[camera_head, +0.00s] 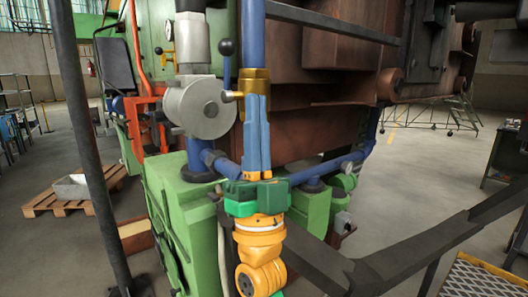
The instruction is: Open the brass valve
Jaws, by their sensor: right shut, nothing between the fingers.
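The brass valve (254,82) is a brass-coloured fitting on an upright blue pipe (252,35) near the middle of the head view. A short brass stub (234,96) sticks out to its left. A blue lever with a black ball knob (227,47) stands upright just left of the pipe, rising from near that stub. My right gripper (257,100) comes up from below on my orange and green wrist. Its blue fingers point up, are closed together with nothing between them, and overlap the valve's lower part. I cannot tell whether they touch it. My left gripper is not in view.
A grey cylindrical housing (201,107) sits close to the left of the valve. Rusty brown furnace walls (310,127) stand behind and to the right. Dark railings (425,247) cross the lower right and left foreground. A wooden pallet (55,204) lies on the floor at left.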

